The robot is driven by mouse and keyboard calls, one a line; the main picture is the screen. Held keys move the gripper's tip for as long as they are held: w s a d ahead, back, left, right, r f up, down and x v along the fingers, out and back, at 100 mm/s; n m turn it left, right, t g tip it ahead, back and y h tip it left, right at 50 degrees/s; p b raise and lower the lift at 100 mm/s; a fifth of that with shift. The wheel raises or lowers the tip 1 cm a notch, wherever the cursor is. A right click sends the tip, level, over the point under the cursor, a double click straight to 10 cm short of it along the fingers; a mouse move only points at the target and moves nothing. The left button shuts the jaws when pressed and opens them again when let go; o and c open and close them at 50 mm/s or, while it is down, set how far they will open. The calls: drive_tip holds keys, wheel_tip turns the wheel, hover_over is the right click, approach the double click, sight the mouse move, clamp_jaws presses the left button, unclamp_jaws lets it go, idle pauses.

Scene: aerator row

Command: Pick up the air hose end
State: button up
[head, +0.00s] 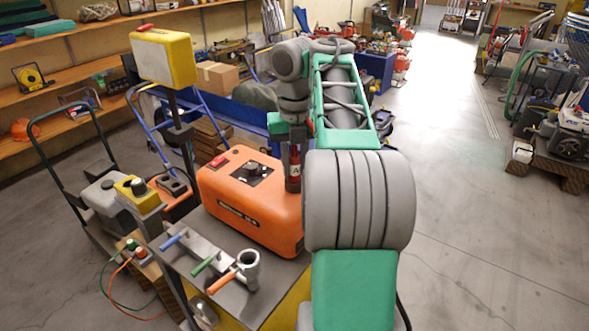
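My gripper (293,178) points down at the right side of the orange machine box (238,205). Its narrow dark end has a red part with a pale mark, and I cannot tell whether that part is held or belongs to the gripper. The fingertips are too small to tell open from shut. A thin orange hose or cable (118,272) and a thin green one (104,290) loop down at the lower left, far from my gripper. They run near small coloured fittings (132,246). I cannot tell which piece is the air hose end.
A grey bench top (262,292) carries a block with blue and green handles (198,250) and a grey ring with an orange handle (247,266). A yellow box on a post (163,58) stands at left. Shelves line the left wall. Floor at right (460,235) is clear.

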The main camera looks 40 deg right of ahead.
clamp_jaws()
